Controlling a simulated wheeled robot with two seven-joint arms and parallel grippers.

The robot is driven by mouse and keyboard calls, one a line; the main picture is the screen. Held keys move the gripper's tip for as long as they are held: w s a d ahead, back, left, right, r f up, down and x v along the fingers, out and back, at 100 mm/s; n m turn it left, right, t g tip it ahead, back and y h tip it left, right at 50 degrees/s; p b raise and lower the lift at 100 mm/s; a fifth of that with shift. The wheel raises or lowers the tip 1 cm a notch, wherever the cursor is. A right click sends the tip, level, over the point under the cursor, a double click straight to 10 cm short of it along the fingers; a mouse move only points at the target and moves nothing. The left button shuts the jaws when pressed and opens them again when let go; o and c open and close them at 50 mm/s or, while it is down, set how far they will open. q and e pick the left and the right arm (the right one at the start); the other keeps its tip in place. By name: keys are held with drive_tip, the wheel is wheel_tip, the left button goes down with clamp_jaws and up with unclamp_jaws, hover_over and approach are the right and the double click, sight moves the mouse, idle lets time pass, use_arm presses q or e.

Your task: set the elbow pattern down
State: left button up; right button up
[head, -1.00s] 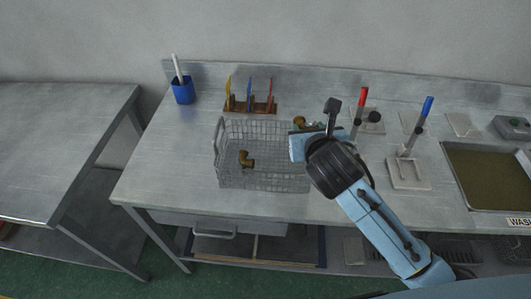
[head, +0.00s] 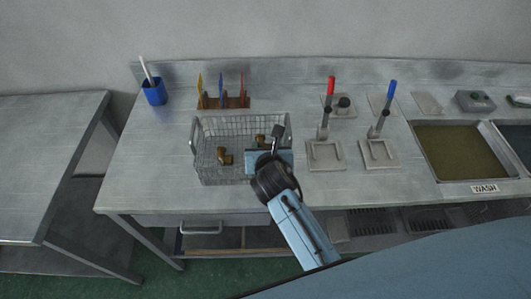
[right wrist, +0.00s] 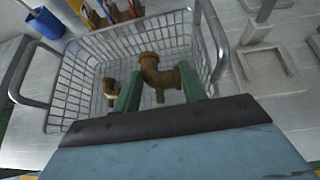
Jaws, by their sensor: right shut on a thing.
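My right gripper (head: 266,148) is over the right half of the wire basket (head: 210,181). It is shut on a brown elbow pattern (head: 261,139). In the right wrist view the held elbow pattern (right wrist: 150,66) sits between the two green fingers (right wrist: 160,88), with the basket (right wrist: 62,97) behind it. I cannot tell whether it touches the basket floor. A second brown elbow (head: 224,157) lies in the left half of the basket; in the right wrist view it shows (right wrist: 110,88) left of the fingers. My left gripper is not in view.
A rack with coloured tools (head: 224,102) stands behind the basket, a blue cup (head: 154,92) at the back left. Stands with a red handle (head: 331,86) and a blue handle (head: 391,90) are to the right, then the wash basin (head: 456,150). The bench left of the basket is clear.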

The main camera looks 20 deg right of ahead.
wheel_tip(320, 180, down, 2)
drive_tip(key=shift+f, duration=0.15)
drive_tip(key=shift+f, duration=0.2)
drive_tip(key=shift+f, duration=0.4)
drive_tip(key=o, duration=1)
drive_tip(key=shift+r, duration=0.1)
drive_tip(key=v, duration=0.6)
drive_tip(key=p+v, duration=0.1)
drive_tip(key=v, duration=0.5)
drive_tip(key=shift+r, duration=0.45)
